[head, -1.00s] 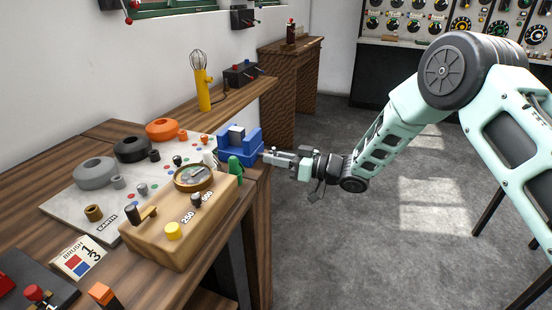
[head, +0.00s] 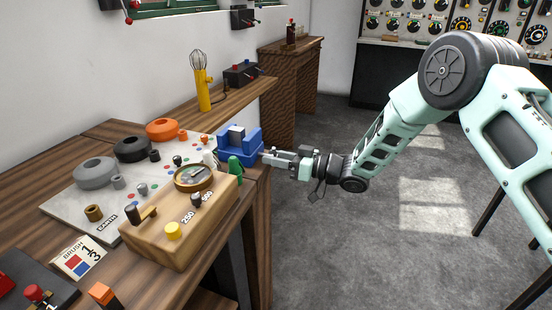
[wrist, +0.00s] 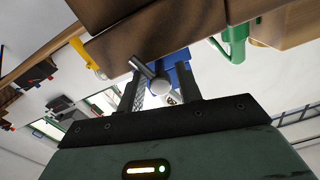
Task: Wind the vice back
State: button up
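The blue vice (head: 240,147) stands on the right edge of the bench, with a pale block in its jaws. In the wrist view the vice (wrist: 181,76) is mostly hidden behind my fingers and its grey screw handle (wrist: 159,85), whose crossbar lies tilted. My gripper (head: 268,156) is at the vice's right side, level with the screw. In the wrist view my gripper (wrist: 158,82) has its fingers apart, one on each side of the handle's round end. I see a gap around it and cannot tell whether either finger touches.
A wooden box with a dial (head: 193,178) and a green part (head: 235,168) stand close to the vice. A white board with several coils (head: 95,172) lies to the left. A yellow whisk-topped stand (head: 203,92) is behind. The floor on the right is open.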

jog(key=shift+o, duration=0.2)
jog(key=shift+d, duration=0.1)
jog(key=b+v, duration=0.1)
jog(key=v, duration=1.6)
jog(key=shift+b, duration=0.3)
jog(key=shift+d, duration=0.15)
jog(key=shift+f, duration=0.15)
jog(key=shift+t, duration=0.3)
jog(key=x, duration=1.7)
jog(key=shift+s+a, duration=0.3)
jog(key=shift+b, duration=0.35)
grip_shut()
